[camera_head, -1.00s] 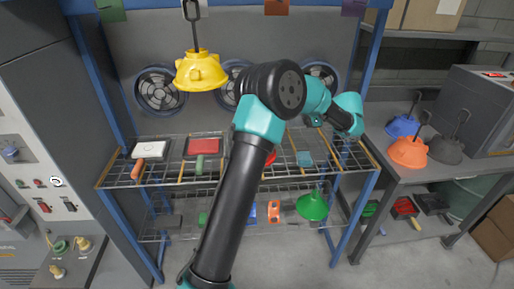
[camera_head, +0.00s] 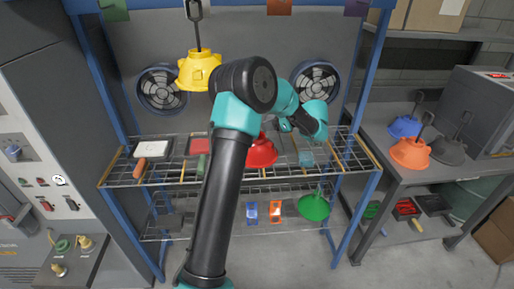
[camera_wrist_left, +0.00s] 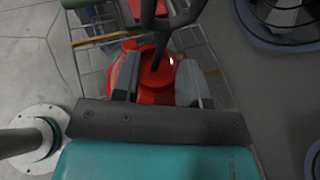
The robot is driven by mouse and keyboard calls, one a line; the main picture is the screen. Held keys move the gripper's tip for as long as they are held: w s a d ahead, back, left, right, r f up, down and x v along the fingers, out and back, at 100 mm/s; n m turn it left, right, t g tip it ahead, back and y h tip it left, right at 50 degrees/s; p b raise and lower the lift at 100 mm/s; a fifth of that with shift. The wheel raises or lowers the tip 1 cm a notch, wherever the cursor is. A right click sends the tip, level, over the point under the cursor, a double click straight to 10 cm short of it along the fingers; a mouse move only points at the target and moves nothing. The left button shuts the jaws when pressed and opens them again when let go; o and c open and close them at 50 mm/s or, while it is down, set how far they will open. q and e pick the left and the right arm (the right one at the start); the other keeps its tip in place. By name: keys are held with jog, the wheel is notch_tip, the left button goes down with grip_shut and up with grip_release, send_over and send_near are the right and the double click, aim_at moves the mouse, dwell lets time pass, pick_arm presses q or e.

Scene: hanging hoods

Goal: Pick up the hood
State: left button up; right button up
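A red hood (camera_head: 262,153) with a dark looped stem is on the upper wire shelf, partly hidden behind my arm in the head view. In the left wrist view the red hood (camera_wrist_left: 153,75) lies beyond my left gripper (camera_wrist_left: 158,82), whose two fingers are apart on either side of its stem. The fingers look open; I cannot tell whether they touch the hood. In the head view my left gripper (camera_head: 285,126) is small, close to the red hood. A yellow hood (camera_head: 198,71) hangs at the top left from a dark handle. My right gripper is not in view.
A wire rack (camera_head: 290,186) with blue posts fills the middle. A green hood (camera_head: 314,207) is on its lower shelf. Orange (camera_head: 410,153), blue (camera_head: 404,126) and dark (camera_head: 449,151) hoods stand on the right bench. Fans (camera_head: 162,90) are behind.

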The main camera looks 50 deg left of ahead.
pick_arm(q)
jog(key=shift+x, duration=2.6)
jog(key=shift+w+f, duration=0.1)
jog(key=shift+c, duration=0.4)
grip_shut()
